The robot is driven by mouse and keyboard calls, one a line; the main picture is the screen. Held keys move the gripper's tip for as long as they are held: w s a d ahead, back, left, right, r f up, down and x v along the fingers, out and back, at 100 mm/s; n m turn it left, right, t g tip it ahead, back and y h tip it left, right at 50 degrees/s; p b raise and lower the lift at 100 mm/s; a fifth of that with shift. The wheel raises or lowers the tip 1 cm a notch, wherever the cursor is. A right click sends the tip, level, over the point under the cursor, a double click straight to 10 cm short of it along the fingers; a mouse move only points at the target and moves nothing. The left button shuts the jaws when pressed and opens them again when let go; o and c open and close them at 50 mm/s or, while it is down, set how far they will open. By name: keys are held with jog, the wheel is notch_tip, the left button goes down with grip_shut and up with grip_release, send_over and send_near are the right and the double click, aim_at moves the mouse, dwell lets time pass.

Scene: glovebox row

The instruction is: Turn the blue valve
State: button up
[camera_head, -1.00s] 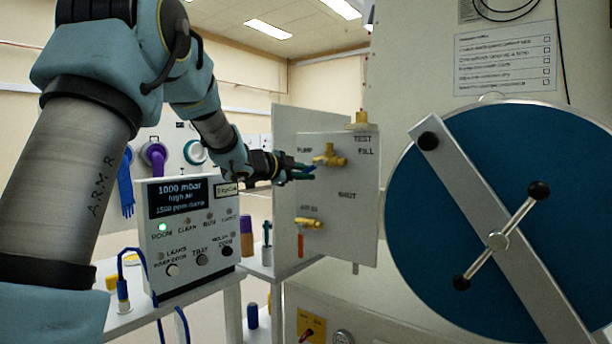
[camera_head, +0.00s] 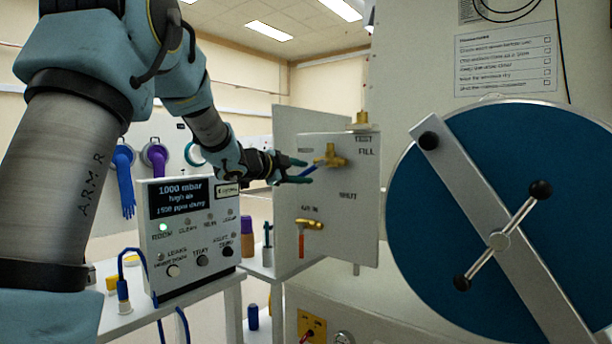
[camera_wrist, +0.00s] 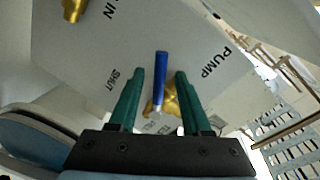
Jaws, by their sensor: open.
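The blue valve is a brass body (camera_head: 330,157) with a blue lever (camera_head: 309,169), on the upper part of a pale panel (camera_head: 345,220). In the head view the lever slants down and left from the brass. My gripper (camera_head: 305,171) reaches in from the left, its green fingers apart on either side of the lever. In the wrist view the blue lever (camera_wrist: 160,66) stands between the two open fingers with gaps on both sides. The brass body (camera_wrist: 168,98) is partly hidden behind the lever and right finger.
A control box (camera_head: 190,235) stands on a bench at left. A large round blue door (camera_head: 440,220) with a bar and handle is at right. Another brass fitting (camera_head: 361,122) is above the panel.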

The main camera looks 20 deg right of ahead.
jog(key=b+v, duration=0.1)
jog(key=v, duration=0.8)
jog(key=shift+s, duration=0.1)
